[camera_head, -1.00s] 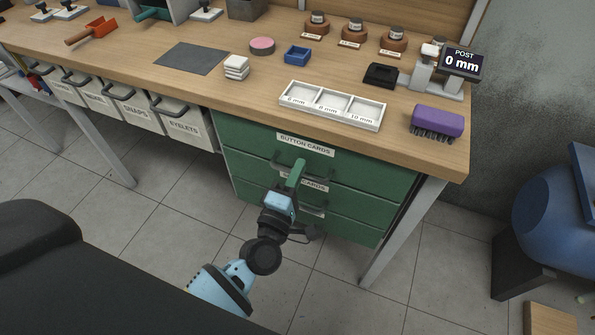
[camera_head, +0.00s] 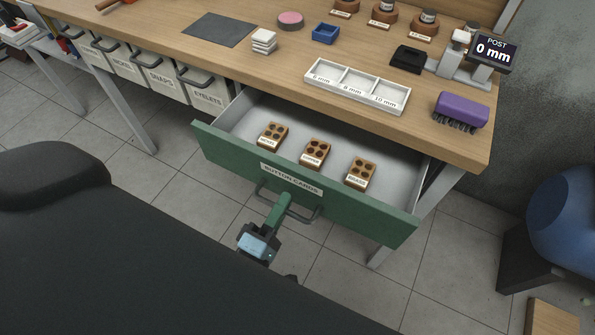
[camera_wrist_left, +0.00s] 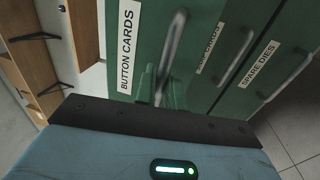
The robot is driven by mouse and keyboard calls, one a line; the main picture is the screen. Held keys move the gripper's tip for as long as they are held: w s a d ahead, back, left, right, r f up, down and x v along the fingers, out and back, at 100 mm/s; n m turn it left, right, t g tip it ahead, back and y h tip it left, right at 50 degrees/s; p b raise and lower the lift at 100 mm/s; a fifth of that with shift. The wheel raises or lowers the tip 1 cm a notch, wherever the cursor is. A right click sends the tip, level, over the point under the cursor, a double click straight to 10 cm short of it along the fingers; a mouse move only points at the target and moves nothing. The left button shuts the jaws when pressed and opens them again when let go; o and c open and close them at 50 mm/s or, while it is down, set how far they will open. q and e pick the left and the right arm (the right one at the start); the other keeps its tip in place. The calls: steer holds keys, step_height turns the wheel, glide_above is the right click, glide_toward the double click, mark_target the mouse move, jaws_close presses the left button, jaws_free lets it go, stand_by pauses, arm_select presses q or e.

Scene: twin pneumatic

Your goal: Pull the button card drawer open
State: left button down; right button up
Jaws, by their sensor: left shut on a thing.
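The button card drawer (camera_head: 218,146) stands open under the bench, its green front pulled well out. Three brown button cards lie in it: a left one (camera_head: 273,135), a middle one (camera_head: 315,153) and a right one (camera_head: 360,172). My left gripper (camera_head: 281,207) is shut on the drawer's dark bar handle (camera_head: 303,217). In the left wrist view the green fingers (camera_wrist_left: 147,84) are at the handle (camera_wrist_left: 172,50), beside the BUTTON CARDS label (camera_wrist_left: 129,45). My right gripper is not in view.
The wooden bench top (camera_head: 270,65) overhangs the drawer. A white three-part tray (camera_head: 357,87) and a purple brush (camera_head: 461,110) stand near its front edge. White labelled bins (camera_head: 163,80) hang at the left. A blue rounded object (camera_head: 562,218) stands at the right.

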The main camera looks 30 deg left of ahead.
arm_select(q)
steer(key=s, duration=0.6)
steer(key=shift+s, duration=0.2)
steer(key=shift+a, duration=0.1)
steer(key=c, duration=1.6)
jaws_free()
steer(key=shift+o, duration=0.2)
steer(key=s+f+b, duration=0.1)
steer(key=s, duration=0.6)
steer(key=shift+s+a+f, duration=0.15)
steer(key=shift+s+f, duration=0.05)
steer(key=shift+s, duration=0.15)
